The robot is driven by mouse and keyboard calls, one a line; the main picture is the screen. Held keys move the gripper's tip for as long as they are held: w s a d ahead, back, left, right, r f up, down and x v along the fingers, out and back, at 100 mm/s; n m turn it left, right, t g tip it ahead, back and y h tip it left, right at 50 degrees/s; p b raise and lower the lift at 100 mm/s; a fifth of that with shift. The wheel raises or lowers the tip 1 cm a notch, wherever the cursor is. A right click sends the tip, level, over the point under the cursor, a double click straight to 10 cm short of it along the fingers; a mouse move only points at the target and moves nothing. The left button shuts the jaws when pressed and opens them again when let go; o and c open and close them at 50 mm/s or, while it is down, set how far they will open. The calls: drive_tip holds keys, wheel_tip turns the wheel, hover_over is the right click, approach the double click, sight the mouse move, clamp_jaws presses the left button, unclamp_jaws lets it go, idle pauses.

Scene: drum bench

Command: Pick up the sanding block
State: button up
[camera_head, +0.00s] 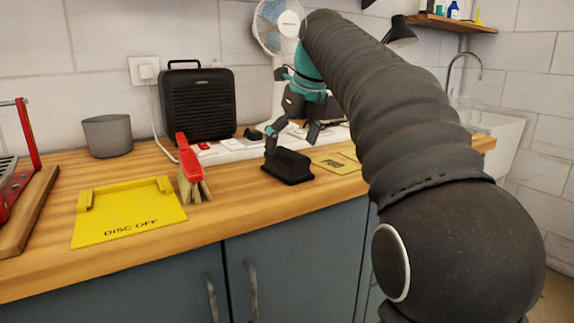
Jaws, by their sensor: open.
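A black block with a raised top, which looks like the sanding block (288,167), lies on the wooden worktop (262,208) near its front edge. My gripper (291,143) points down, with its two fingers spread apart and nothing visible between them. In the picture the fingers are just above and behind the block. I cannot tell the exact gap in depth, but the gripper is not closed around the block.
A red-handled brush (188,165) and a yellow "DISC OFF" plate (130,212) lie to the left. A black heater (198,104), a grey pot (107,136), a white power strip (225,150) and a fan (277,28) stand behind. A yellow card (337,163) lies right of the block.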

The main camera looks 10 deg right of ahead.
sight(288, 153)
drive_tip(key=shift+w+b+x, duration=0.1)
drive_tip(key=shift+b+x, duration=0.15)
drive_tip(key=shift+x, duration=1.1)
drive_tip(key=shift+w+b+x, duration=0.15)
drive_tip(key=shift+b+x, duration=0.1)
drive_tip(key=shift+x, duration=1.1)
drive_tip(key=shift+d, duration=0.1)
drive_tip(key=c, duration=1.4)
drive_tip(key=shift+r, duration=0.1)
drive_tip(key=shift+c, duration=0.5)
